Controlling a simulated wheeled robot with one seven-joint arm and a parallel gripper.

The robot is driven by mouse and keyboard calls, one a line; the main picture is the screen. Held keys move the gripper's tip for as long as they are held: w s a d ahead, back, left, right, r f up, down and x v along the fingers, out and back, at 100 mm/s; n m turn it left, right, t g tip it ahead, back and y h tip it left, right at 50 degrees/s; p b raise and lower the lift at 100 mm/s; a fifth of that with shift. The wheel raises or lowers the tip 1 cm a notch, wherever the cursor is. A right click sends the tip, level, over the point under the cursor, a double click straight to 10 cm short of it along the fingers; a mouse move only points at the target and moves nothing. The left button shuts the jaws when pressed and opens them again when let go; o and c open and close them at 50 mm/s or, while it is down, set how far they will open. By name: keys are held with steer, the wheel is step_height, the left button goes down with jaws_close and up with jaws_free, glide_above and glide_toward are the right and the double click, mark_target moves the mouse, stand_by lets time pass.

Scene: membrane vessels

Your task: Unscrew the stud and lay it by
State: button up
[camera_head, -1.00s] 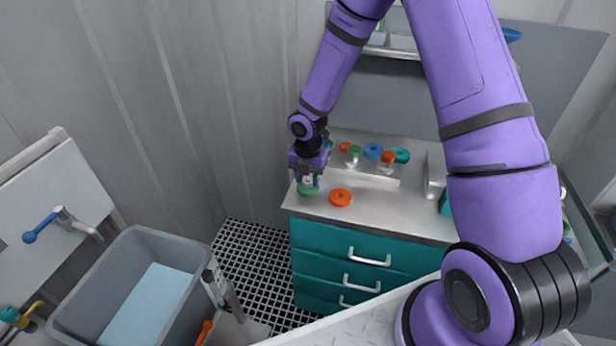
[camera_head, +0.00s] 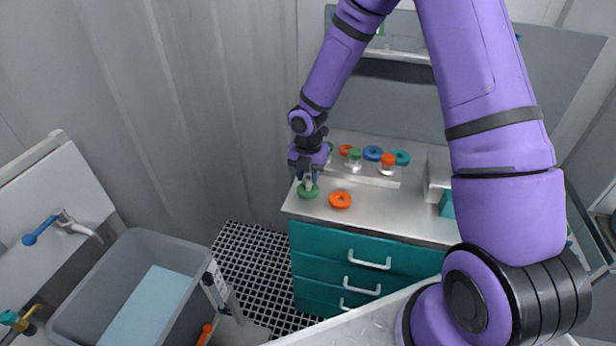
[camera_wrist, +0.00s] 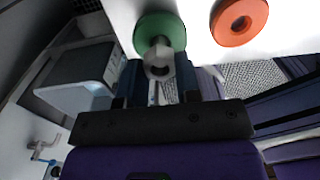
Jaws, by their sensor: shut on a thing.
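A grey metal stud (camera_wrist: 160,60) stands at the middle of a green ring (camera_wrist: 160,28) in the wrist view. My gripper (camera_wrist: 160,78) has its blue fingers on either side of the stud and is shut on it. In the head view my gripper (camera_head: 307,178) points down at the front left corner of the counter, just above the green ring (camera_head: 308,192). Whether the stud's lower end is still in the ring is hard to tell. An orange ring (camera_head: 340,200) lies to the right, apart from the gripper.
The metal counter (camera_head: 370,205) sits on teal drawers (camera_head: 345,262). Behind are a green-topped piece (camera_head: 354,156), an orange-topped piece (camera_head: 387,160), a blue ring (camera_head: 372,153) and a teal ring (camera_head: 401,158). Bare counter lies right of the orange ring. A grey tub (camera_head: 90,270) stands lower left.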

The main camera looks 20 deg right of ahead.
mark_target(308, 180)
steer(key=shift+r, duration=2.5)
